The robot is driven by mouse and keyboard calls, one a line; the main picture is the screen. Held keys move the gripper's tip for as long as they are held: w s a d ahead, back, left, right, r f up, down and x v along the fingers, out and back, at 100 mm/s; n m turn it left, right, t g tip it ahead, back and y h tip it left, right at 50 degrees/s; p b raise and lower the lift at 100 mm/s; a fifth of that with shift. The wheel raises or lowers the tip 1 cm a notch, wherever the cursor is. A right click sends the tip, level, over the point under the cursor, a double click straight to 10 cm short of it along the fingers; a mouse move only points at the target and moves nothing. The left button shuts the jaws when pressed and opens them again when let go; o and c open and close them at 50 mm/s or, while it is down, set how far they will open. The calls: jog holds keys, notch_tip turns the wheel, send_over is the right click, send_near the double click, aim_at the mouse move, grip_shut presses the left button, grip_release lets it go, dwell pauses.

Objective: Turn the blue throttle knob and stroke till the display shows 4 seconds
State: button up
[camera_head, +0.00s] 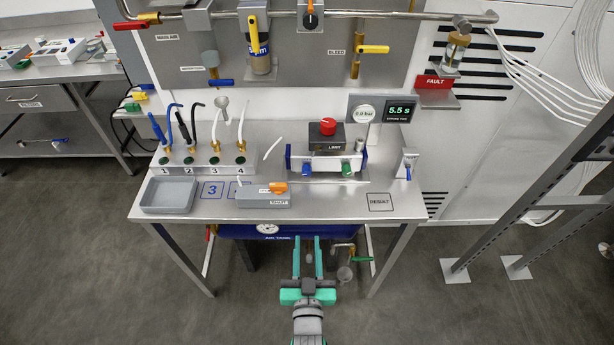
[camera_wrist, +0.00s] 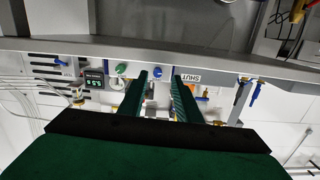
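The blue throttle knob (camera_head: 306,169) is on the front left of the cylinder fixture (camera_head: 325,160) on the bench; a green knob (camera_head: 346,169) is on the right. The blue knob also shows in the wrist view (camera_wrist: 157,72), between the fingertips in the picture, with the green knob (camera_wrist: 121,69) to its left. The display (camera_head: 399,112) reads 5.5 s, with small text under it. A red button (camera_head: 328,126) tops the dark box labelled LIMIT. My gripper (camera_head: 307,240) is in front of the bench's front edge, fingers apart and empty, clear of the knob.
A grey box labelled SHUT with an orange lever (camera_head: 278,187) sits at the bench front. A grey tray (camera_head: 169,195) and a rack of numbered tools (camera_head: 205,163) are to the left. Under the bench are a blue tank (camera_head: 267,234) and a valve (camera_head: 361,260) near my gripper.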

send_near(307, 174)
jog(key=shift+t, duration=0.3)
jog(key=w, duration=0.9)
jog(key=shift+f, duration=0.25)
jog(key=c, duration=0.8)
